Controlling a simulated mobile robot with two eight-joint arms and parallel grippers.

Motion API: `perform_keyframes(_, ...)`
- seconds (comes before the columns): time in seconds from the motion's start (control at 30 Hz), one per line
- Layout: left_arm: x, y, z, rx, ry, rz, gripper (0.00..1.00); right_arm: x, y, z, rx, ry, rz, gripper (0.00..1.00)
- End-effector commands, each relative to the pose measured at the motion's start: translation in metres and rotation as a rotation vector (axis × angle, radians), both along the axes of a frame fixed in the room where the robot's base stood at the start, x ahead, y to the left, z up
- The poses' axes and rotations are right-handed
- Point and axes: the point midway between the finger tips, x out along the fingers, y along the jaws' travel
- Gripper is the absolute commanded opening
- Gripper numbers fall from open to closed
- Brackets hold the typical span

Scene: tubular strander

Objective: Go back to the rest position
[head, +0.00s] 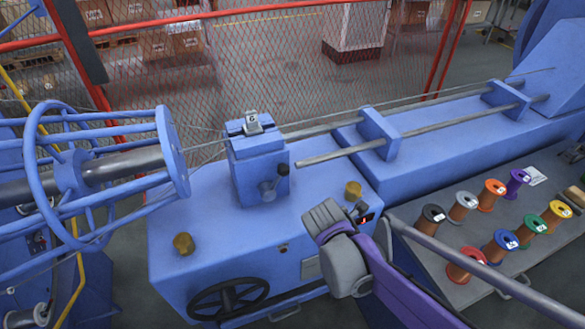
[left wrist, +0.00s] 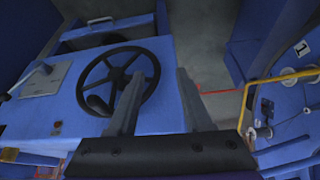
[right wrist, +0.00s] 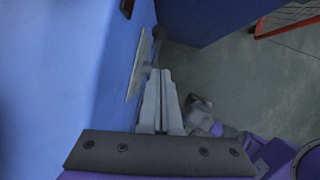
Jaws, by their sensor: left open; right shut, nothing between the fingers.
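My left gripper (left wrist: 158,88) shows in the left wrist view. Its two grey fingers stand apart, with nothing between them. A black handwheel (left wrist: 118,80) on the blue machine lies beyond the fingers and is partly covered by one of them. My right gripper (right wrist: 160,72) shows in the right wrist view. Its fingers are shut together and empty. They are beside a blue machine wall (right wrist: 70,70) and a thin grey plate (right wrist: 138,65); I cannot tell whether they touch the plate. The head view shows a purple and grey arm link of mine, but neither gripper's fingertips clearly.
In the head view the blue strander (head: 320,225) fills the middle, with its handwheel (head: 228,298) low on the front. A cage (head: 100,165) is at left. Several wire spools, including a purple one (head: 517,183), stand on a grey table (head: 450,215) at right. Red mesh fencing (head: 270,60) runs behind.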

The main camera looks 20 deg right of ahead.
Motion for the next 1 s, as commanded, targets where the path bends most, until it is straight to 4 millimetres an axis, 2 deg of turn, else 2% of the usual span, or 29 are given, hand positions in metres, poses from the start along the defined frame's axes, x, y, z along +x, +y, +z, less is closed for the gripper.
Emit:
perform_keyframes(0.17,0.0,0.0,0.0,0.0,0.0,0.0,0.5,-0.002,0.001,0.0,0.009,-0.011,-0.019,0.0)
perform_keyframes(0.27,0.0,0.0,0.0,0.0,0.0,0.0,0.5,-0.011,0.005,0.001,0.054,-0.061,-0.118,0.0)
perform_keyframes(0.37,0.0,0.0,0.0,0.0,0.0,0.0,0.5,-0.029,0.014,0.003,0.149,-0.158,-0.317,0.0)
perform_keyframes(0.6,0.0,0.0,0.0,0.0,0.0,0.0,0.5,-0.078,0.042,0.0,0.467,-0.393,-0.975,0.0)
perform_keyframes(0.9,0.0,0.0,0.0,0.0,0.0,0.0,0.5,-0.119,0.068,-0.011,0.78,-0.503,-1.657,0.0)
perform_keyframes(0.93,0.0,0.0,0.004,0.0,-0.001,0.0,0.5,-0.121,0.069,-0.008,0.801,-0.508,-1.704,0.0)
perform_keyframes(1.0,0.0,0.0,0.033,0.0,-0.011,0.0,0.5,-0.118,0.069,0.023,0.801,-0.513,-1.684,0.0)
